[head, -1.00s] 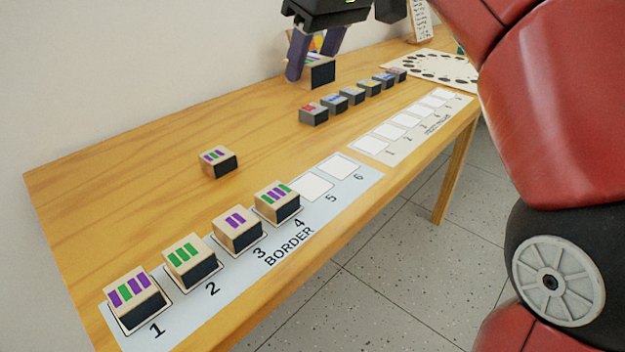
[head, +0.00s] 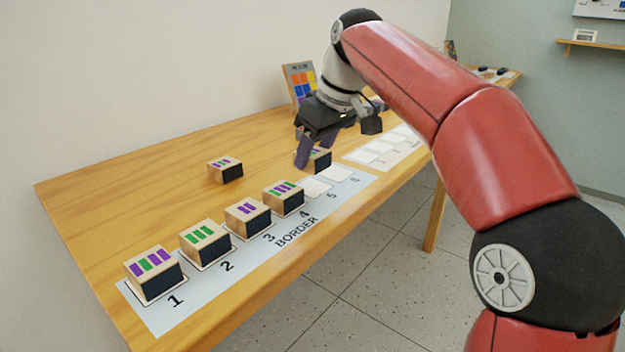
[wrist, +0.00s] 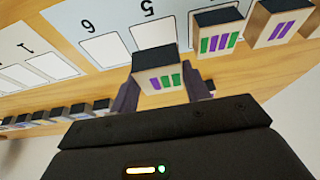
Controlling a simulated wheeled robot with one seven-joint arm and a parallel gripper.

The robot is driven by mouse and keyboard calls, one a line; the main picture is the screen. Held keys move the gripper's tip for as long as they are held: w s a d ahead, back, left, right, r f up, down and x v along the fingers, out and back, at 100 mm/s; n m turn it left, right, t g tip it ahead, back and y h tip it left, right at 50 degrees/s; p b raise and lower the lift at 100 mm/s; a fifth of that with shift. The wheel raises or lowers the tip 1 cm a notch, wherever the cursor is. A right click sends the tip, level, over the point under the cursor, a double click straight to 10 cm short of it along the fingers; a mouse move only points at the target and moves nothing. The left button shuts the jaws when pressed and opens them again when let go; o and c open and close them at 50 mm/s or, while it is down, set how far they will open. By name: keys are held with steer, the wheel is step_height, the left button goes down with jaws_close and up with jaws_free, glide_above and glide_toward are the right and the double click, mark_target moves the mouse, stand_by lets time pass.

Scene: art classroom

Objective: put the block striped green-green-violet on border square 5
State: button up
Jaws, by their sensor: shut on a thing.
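My gripper (head: 308,150) is shut on a wooden block with a dark side face (head: 321,163). In the wrist view the held block (wrist: 163,82) shows one violet and two green stripes, between my two fingers. It is held above the table, behind the border strip (head: 262,262) and close to square 5. White border square 5 (head: 314,188) is empty; in the wrist view square 5 (wrist: 148,36) is partly covered by the held block. Square 6 (head: 338,174) is also empty.
Striped blocks stand on square 1 (head: 154,273), square 2 (head: 205,242), square 3 (head: 248,217) and square 4 (head: 284,195), beside square 5. A loose striped block (head: 226,170) stands behind the strip. A second strip (head: 380,152) with empty squares lies farther right.

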mark_target(321, 154)
steer(key=shift+f+b, duration=1.8)
steer(key=shift+f, duration=0.2)
steer(key=shift+f, duration=0.1)
steer(key=shift+f, duration=0.15)
steer(key=o, duration=1)
steer(key=shift+d+r, duration=0.1)
steer(key=shift+r, duration=0.55)
steer(key=p+v, duration=0.4)
steer(key=v, duration=0.7)
steer(key=shift+s+r, duration=0.1)
